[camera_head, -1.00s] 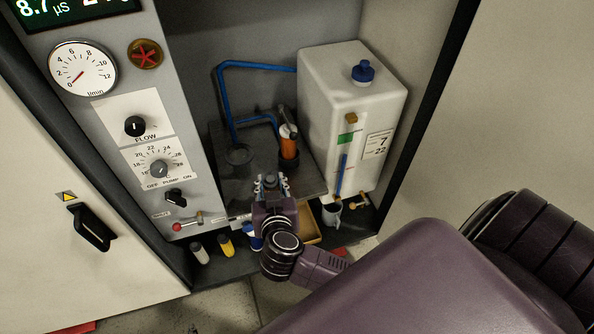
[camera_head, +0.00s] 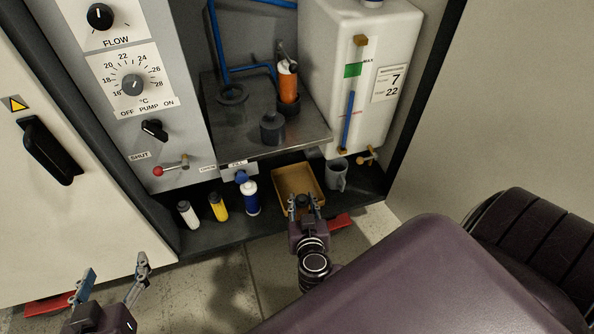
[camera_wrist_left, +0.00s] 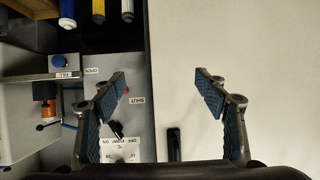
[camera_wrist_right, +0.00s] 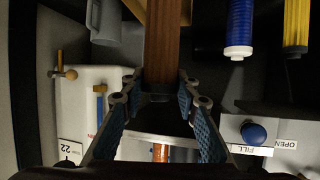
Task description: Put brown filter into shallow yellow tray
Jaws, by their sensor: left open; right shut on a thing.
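The brown filter (camera_wrist_right: 162,45) is between the fingertips of my right gripper (camera_wrist_right: 160,90), which is shut on its dark end. In the head view my right gripper (camera_head: 305,203) is at the front part of the shallow yellow tray (camera_head: 282,176), which stands on the dark lower shelf. The filter's body is hard to make out there. A bit of the tray shows behind the filter in the right wrist view (camera_wrist_right: 137,8); I cannot tell whether they touch. My left gripper (camera_head: 112,272) is open and empty in front of the white cabinet door.
Above are a metal deck (camera_head: 243,142) with an orange cylinder (camera_head: 288,84) and a dark cap (camera_head: 272,127), and a white tank (camera_head: 345,45).

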